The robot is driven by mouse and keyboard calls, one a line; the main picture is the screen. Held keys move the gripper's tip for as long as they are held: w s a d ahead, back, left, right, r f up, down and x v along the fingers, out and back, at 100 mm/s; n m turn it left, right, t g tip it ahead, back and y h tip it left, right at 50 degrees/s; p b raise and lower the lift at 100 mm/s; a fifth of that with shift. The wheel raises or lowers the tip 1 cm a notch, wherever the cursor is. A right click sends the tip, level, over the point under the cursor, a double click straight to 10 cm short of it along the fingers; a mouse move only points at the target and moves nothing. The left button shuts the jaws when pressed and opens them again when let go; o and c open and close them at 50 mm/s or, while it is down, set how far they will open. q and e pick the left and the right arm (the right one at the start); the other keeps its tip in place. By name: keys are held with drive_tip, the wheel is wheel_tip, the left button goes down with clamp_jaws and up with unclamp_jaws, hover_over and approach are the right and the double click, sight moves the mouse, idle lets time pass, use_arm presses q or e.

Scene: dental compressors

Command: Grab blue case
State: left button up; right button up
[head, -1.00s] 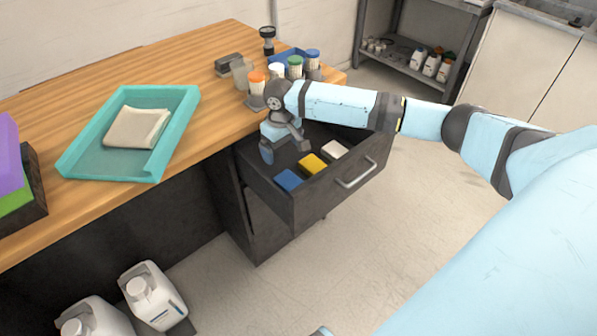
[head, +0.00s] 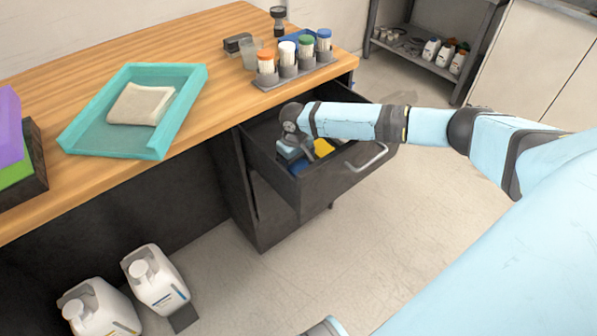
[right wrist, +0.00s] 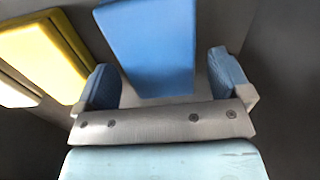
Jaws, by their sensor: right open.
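The blue case (head: 298,168) lies in the open drawer, partly hidden by my right gripper in the head view. In the right wrist view the blue case (right wrist: 150,45) shows clearly, with its near end between the two fingers. My right gripper (right wrist: 162,66) is open, with a finger on either side of the case and visible gaps. In the head view my right gripper (head: 290,154) is down inside the drawer, over the case. My left gripper does not show.
A yellow case (right wrist: 45,58) and a white case (right wrist: 14,92) lie beside the blue one. The drawer front (head: 345,172) and sides surround the gripper. Above, the wooden counter (head: 225,110) carries a teal tray (head: 85,138) and a rack of capped bottles (head: 290,75).

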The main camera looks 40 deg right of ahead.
drive_tip(key=shift+f, duration=0.45)
drive_tip(key=c, duration=1)
